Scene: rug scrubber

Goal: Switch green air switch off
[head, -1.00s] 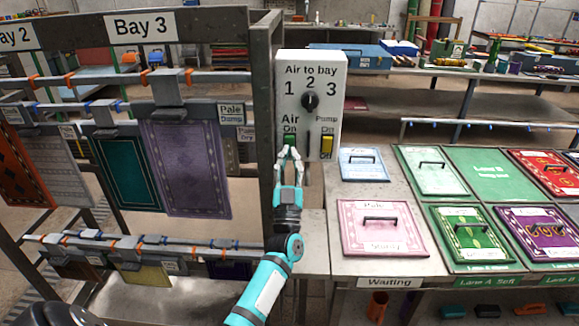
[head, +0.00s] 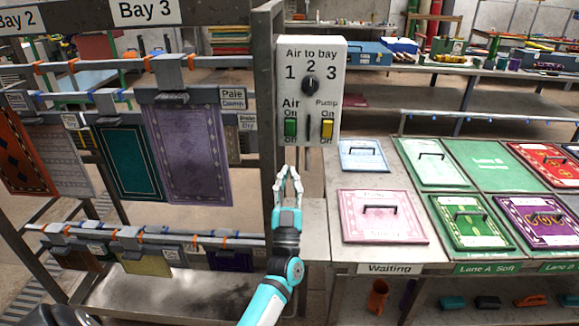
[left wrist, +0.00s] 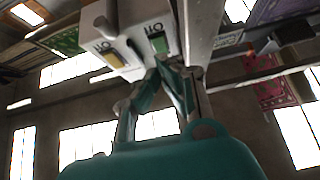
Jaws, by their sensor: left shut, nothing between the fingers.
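The green air switch (head: 290,128) is on the front of a white control box, under the label "Air", between "On" above and an "Off" marking below. I cannot tell which way its rocker is tipped. In the left wrist view the green switch (left wrist: 158,43) shows just beyond the fingertips. My left gripper (head: 288,172) is shut and empty, below the box and apart from the switch in the head view. The left gripper's fingers (left wrist: 168,66) fill the middle of the left wrist view. My right gripper is not in view.
The yellow pump switch (head: 327,128) sits right of the green one, and a black dial (head: 310,85) is above. A metal post (head: 265,120) stands close at left, beside hanging rugs (head: 190,150). A bench with a pink panel (head: 384,216) is at right.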

